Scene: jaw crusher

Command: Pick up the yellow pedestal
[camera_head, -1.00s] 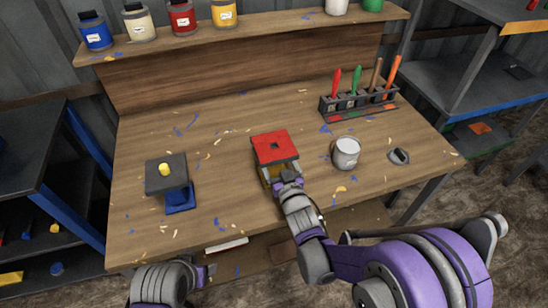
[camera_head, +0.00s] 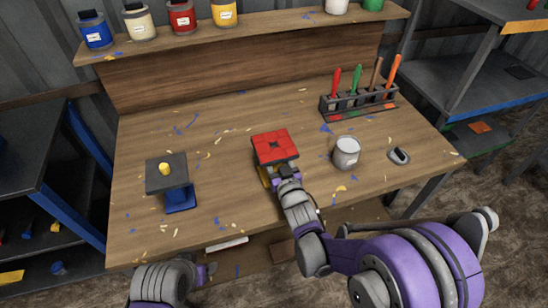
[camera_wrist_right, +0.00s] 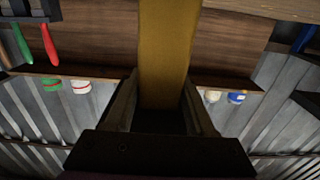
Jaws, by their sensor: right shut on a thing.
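The yellow pedestal (camera_head: 265,175) stands at the middle of the workbench, mostly hidden under a square red top (camera_head: 275,146) with a small dark hole in its centre. My right gripper (camera_head: 284,173) reaches it from the front. In the right wrist view the yellow column (camera_wrist_right: 164,50) fills the space between the two fingers, which are shut on it. I cannot tell whether its base is clear of the bench. My left gripper (camera_head: 206,272) is low at the bench's front edge, mostly hidden by its own wrist; its fingers are not clear.
A black-topped stand with a blue base (camera_head: 180,198) and a yellow peg (camera_head: 165,169) is at the left.

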